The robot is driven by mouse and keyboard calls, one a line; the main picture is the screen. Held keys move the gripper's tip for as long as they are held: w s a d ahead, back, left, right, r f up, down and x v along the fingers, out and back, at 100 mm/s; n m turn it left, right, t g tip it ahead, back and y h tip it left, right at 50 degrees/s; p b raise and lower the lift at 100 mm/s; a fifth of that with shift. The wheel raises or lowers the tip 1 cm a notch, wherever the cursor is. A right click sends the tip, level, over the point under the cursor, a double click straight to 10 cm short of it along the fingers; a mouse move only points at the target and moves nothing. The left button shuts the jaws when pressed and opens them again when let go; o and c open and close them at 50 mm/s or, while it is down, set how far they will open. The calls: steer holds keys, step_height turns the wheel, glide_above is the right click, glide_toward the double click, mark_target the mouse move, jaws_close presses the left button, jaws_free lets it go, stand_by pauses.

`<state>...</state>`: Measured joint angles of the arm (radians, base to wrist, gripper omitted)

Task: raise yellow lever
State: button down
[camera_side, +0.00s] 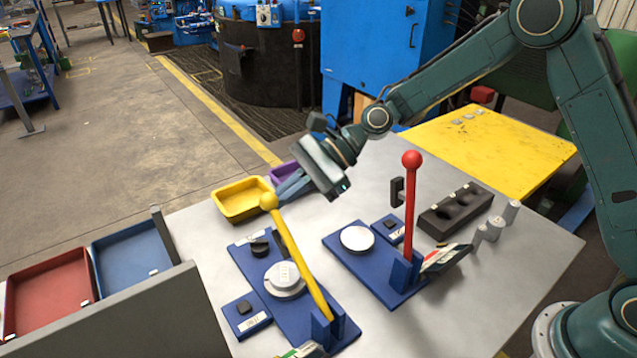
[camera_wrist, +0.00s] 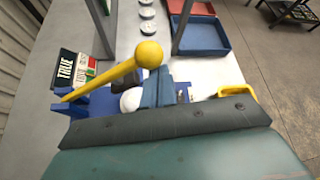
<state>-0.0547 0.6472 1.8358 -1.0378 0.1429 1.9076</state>
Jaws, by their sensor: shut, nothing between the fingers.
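The yellow lever (camera_side: 298,262) has a round yellow knob (camera_side: 268,201) and is hinged on a blue base plate (camera_side: 262,283). It leans away from its hinge, up and to the left in the side view. In the wrist view the yellow lever (camera_wrist: 100,80) slants across the left half, its knob near the top middle. My gripper (camera_side: 285,190) is shut and empty, close beside the knob. In the wrist view the fingers of my gripper (camera_wrist: 157,85) show just below the knob. I cannot tell whether they touch the lever.
A red-knobbed lever (camera_side: 410,205) stands nearly upright on a second blue plate (camera_side: 345,262) to the right. A yellow tray (camera_side: 228,215) and a purple tray (camera_side: 278,176) lie behind. A black block with recesses (camera_side: 455,212) and grey cylinders (camera_side: 494,228) stand at right.

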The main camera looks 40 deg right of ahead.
steer(key=s+r+n+t, duration=0.2)
steer(key=s+r, duration=0.6)
steer(key=s, duration=0.4)
steer(key=shift+s+r+n+y, duration=0.3)
steer(key=shift+s, duration=0.05)
steer(key=shift+s+a, duration=0.1)
steer(key=shift+a, duration=0.05)
steer(key=v, duration=1.4)
steer(key=shift+f+t, duration=0.2)
steer(key=shift+t, duration=0.1)
stand_by(0.6)
